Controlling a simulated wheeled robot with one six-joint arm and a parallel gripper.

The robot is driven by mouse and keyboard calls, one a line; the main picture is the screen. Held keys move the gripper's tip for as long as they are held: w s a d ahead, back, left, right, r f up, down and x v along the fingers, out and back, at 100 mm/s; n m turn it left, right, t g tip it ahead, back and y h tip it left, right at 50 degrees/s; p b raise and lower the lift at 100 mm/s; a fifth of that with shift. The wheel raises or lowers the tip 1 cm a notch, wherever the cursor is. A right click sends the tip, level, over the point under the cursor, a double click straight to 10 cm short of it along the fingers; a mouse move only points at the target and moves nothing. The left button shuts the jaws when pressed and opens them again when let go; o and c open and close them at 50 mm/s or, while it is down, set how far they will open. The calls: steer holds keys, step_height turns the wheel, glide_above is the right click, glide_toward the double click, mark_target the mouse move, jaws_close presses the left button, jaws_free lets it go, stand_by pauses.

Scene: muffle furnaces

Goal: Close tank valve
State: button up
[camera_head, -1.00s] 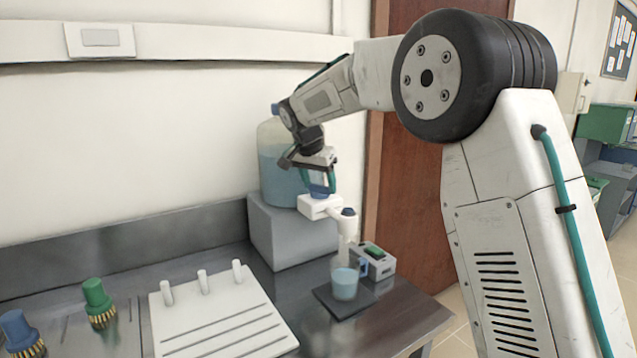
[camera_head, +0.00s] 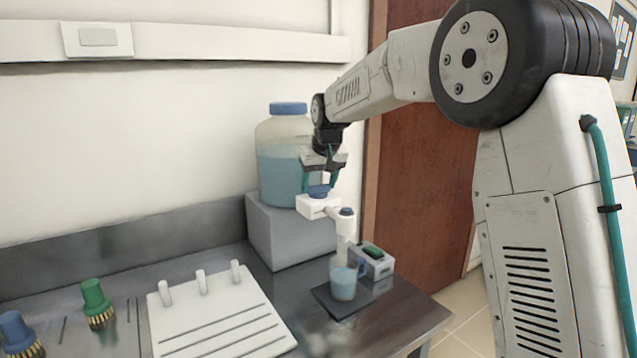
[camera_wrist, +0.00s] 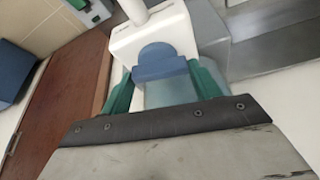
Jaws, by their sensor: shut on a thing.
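The tank (camera_head: 284,170) is a large clear bottle with a blue cap and blue liquid, standing on a grey block at the back of the bench. Its white tap (camera_head: 315,206) sticks out low on the front, with a blue valve handle (camera_head: 319,191) on top. My gripper (camera_head: 319,184) reaches down from above and is shut on the valve handle. In the wrist view the green fingers stand on both sides of the blue handle (camera_wrist: 160,62). A beaker (camera_head: 343,284) with blue liquid stands below the spout.
The beaker stands on a dark pad (camera_head: 325,302) near the bench's right end. A small grey device (camera_head: 372,262) with a green top is beside it. A white pegged board (camera_head: 215,315) and green and blue-topped brushes lie to the left.

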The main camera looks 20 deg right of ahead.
steer(key=shift+d+n+y, duration=0.1)
steer(key=shift+n+y, duration=0.3)
steer(key=shift+n, duration=0.7)
steer(key=o, duration=0.7)
steer(key=v, duration=0.8)
steer(key=shift+w+d, duration=0.1)
